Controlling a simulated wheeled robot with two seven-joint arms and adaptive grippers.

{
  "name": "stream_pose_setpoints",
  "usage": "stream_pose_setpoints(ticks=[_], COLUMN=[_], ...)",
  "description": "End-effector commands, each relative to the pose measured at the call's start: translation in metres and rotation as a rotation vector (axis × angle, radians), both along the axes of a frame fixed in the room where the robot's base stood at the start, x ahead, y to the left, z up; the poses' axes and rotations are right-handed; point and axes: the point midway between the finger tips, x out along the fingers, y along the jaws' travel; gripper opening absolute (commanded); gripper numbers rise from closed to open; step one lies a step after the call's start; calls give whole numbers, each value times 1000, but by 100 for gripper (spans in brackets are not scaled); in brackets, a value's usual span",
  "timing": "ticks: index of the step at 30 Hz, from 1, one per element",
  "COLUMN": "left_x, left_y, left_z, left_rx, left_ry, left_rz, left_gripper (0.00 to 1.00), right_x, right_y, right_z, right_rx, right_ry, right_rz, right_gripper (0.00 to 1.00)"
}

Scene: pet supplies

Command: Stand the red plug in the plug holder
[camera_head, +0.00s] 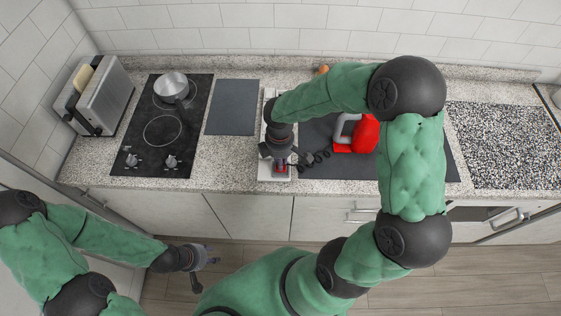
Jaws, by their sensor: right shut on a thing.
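My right gripper (279,163) is shut on the red plug (281,168), of which only a small red bit shows between the dark fingers. It is over the front part of a long pale strip (264,172) on the counter, which looks like the plug holder. The gripper and forearm cover most of the strip. I cannot tell whether the plug is in a slot or above it. A black coiled cord (314,158) runs right from the gripper toward a red appliance (364,136) with a grey handle. My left gripper (207,268) is open and empty, low in front of the cabinets.
A black hob (150,158) with a metal pot (171,86) and a toaster (96,96) stand at left. A dark mat (232,105) lies beside the hob. Another dark mat (440,178) lies under the appliance. A speckled panel (503,145) is at right.

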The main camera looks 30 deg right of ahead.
Motion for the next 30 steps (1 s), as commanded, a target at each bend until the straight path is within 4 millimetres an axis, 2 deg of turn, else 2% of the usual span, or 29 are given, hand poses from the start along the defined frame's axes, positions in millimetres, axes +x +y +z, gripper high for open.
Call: stream_pose_setpoints(ticks=[2,13,14,16,26,30], left_x=[0,0,0,0,0,0], left_y=[0,0,0,0,0,0], left_z=[-2,-4,-4,-4,-3,0], left_rx=[0,0,0,0,0,0], left_ry=[0,0,0,0,0,0], left_rz=[0,0,0,0,0,0], left_gripper=[40,40,40,40,40,40], right_x=[0,0,0,0,0,1], right_y=[0,0,0,0,0,0], right_z=[-7,-10,-11,-10,-9,-1], right_rx=[0,0,0,0,0,0], right_ry=[-1,-1,-1,-1,-1,-4], right_rz=[-1,0,0,0,0,0], right_gripper=[0,0,21,41,42,42])
